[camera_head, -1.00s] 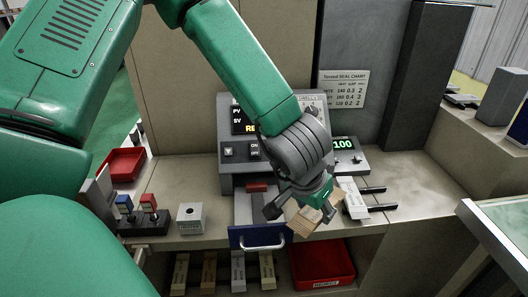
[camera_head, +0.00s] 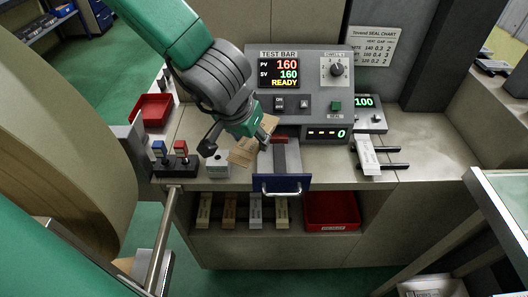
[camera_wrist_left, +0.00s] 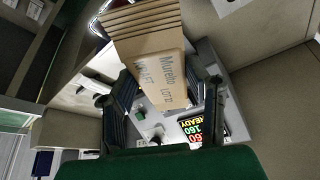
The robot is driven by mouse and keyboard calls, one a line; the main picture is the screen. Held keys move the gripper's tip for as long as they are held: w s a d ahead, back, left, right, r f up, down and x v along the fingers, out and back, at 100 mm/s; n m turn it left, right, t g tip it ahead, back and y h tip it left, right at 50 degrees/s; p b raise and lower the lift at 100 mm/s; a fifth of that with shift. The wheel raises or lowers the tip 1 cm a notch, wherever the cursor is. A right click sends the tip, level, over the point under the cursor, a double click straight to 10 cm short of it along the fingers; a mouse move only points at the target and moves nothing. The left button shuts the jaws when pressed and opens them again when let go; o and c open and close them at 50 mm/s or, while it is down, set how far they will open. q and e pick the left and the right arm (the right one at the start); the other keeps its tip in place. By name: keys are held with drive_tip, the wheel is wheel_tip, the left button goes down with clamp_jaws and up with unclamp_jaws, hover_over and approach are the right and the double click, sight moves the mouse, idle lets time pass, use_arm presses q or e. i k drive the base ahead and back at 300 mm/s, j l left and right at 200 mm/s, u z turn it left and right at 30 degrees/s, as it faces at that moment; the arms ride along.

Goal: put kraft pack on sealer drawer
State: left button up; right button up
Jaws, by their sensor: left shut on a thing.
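The drawer sticks out from the grey sealer (camera_head: 306,72), whose display reads READY. In the left wrist view, the pack (camera_wrist_left: 158,75) shows printed text and folded layers between the two dark fingers of my left gripper (camera_wrist_left: 165,95). The pack hides part of the counter behind it. My right gripper is not in view.
A white block (camera_head: 216,167) and a stand with blue and red pieces (camera_head: 176,166) are to the left, near a red tray (camera_head: 153,110). White packs (camera_head: 367,155) lie on dark rods at right. A shelf below holds several packs and a red bin (camera_head: 332,210).

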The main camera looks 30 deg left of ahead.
sight(279, 156)
drive_tip(key=i+l+u, duration=0.1)
drive_tip(key=u, duration=0.2)
drive_tip(key=i+l+u, duration=0.2)
drive_tip(key=u, duration=0.15)
drive_tip(key=l+u, duration=0.3)
drive_tip(key=l, duration=0.4)
drive_tip(key=i, duration=0.05)
